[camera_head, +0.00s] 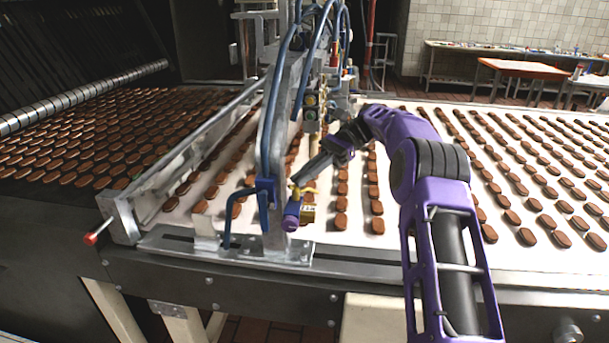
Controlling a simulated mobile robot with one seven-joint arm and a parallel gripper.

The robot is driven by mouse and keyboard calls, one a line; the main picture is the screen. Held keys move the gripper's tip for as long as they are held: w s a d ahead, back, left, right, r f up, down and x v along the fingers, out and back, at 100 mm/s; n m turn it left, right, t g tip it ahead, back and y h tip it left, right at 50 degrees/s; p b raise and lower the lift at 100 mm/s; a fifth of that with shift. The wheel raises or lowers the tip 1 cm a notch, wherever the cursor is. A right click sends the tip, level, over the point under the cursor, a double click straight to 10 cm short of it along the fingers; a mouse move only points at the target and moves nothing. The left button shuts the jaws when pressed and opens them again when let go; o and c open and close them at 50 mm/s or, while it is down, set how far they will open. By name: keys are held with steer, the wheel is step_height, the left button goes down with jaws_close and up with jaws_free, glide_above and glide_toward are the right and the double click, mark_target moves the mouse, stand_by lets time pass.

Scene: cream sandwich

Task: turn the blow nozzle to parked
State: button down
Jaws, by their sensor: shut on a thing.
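The blow nozzle (292,213) is a small blue body with a purple end, tilted down at the front of a metal upright. My purple arm reaches in from the lower right. My gripper (299,181) points down and to the left, with its grey fingers shut on the top of the nozzle, at or near the brass piece. The exact contact is too small to make out.
A blue clamp (266,191) and blue hoses (273,110) run close on the left of the nozzle. The white conveyor belt (395,240) carries rows of brown biscuits behind and to the right. A metal rail (190,153) with a red-tipped rod lies left. Tables stand at back right.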

steer(key=c, duration=1)
jaws_free()
steer(key=shift+o, duration=0.2)
steer(key=shift+m+t, duration=0.3)
